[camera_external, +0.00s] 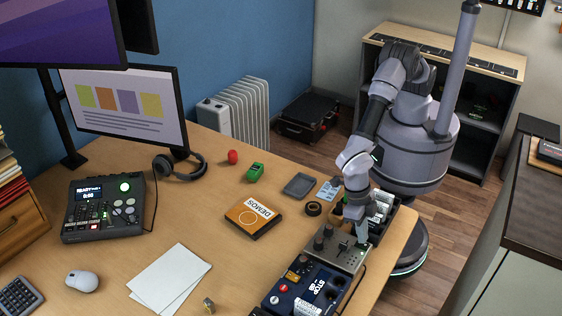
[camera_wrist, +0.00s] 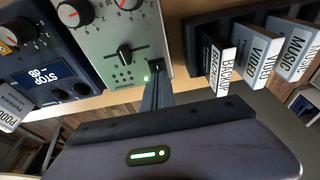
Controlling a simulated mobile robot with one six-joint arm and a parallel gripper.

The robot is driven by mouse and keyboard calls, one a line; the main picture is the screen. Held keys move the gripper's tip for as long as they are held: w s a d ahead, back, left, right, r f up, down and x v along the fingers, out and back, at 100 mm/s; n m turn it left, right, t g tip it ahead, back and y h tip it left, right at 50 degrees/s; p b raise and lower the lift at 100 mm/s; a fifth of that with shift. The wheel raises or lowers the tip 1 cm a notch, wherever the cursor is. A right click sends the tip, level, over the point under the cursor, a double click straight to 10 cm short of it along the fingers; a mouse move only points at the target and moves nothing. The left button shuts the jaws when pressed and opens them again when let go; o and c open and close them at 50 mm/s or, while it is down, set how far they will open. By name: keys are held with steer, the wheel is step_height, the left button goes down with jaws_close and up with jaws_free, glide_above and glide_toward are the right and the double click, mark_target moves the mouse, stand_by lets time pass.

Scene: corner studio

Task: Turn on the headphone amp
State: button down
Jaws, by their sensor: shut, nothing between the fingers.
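A pale grey-green box with knobs (camera_external: 341,249), seemingly the headphone amp, stands near the table's right edge. In the wrist view its face (camera_wrist: 105,45) shows two red-marked knobs, a black slider (camera_wrist: 124,54) and a small black switch (camera_wrist: 155,65) at its edge. A small green light (camera_wrist: 147,78) glows beside the switch. My gripper (camera_wrist: 157,84) is shut and empty, its tips right at the switch. Whether they touch it is unclear. In the external view my gripper (camera_external: 361,243) points down over the box's right end.
A dark blue device (camera_external: 306,287) with a "STOP" screen adjoins the box. A black rack of labelled cases (camera_wrist: 222,55) stands close on the other side.

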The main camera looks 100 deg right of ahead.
steer(key=p+v, duration=0.1)
steer(key=v, duration=0.1)
steer(key=p+v, duration=0.1)
steer(key=v, duration=0.1)
steer(key=shift+s+a+r+p, duration=0.1)
steer(key=shift+a+r+p, duration=0.05)
steer(key=shift+r+p, duration=0.25)
steer(key=w+d+r+p, duration=0.2)
steer(key=w+d+r, duration=0.1)
steer(key=r, duration=0.4)
steer(key=shift+r, duration=0.25)
steer(key=shift+d, duration=0.1)
steer(key=d+r+m+t+y, duration=0.1)
steer(key=d+r+m+t, duration=0.2)
steer(key=d+r+m, duration=1.3)
steer(key=s+d+r+m+t, duration=0.2)
steer(key=s+d+m, duration=0.5)
steer(key=d, duration=0.3)
steer(key=s+d+r+m+t+h+b, duration=0.1)
steer(key=s+d+m+t, duration=0.1)
steer(key=s+d+m, duration=0.6)
steer(key=shift+s+d+r+t, duration=0.4)
steer(key=shift+s+d, duration=0.2)
steer(key=shift+d, duration=0.45)
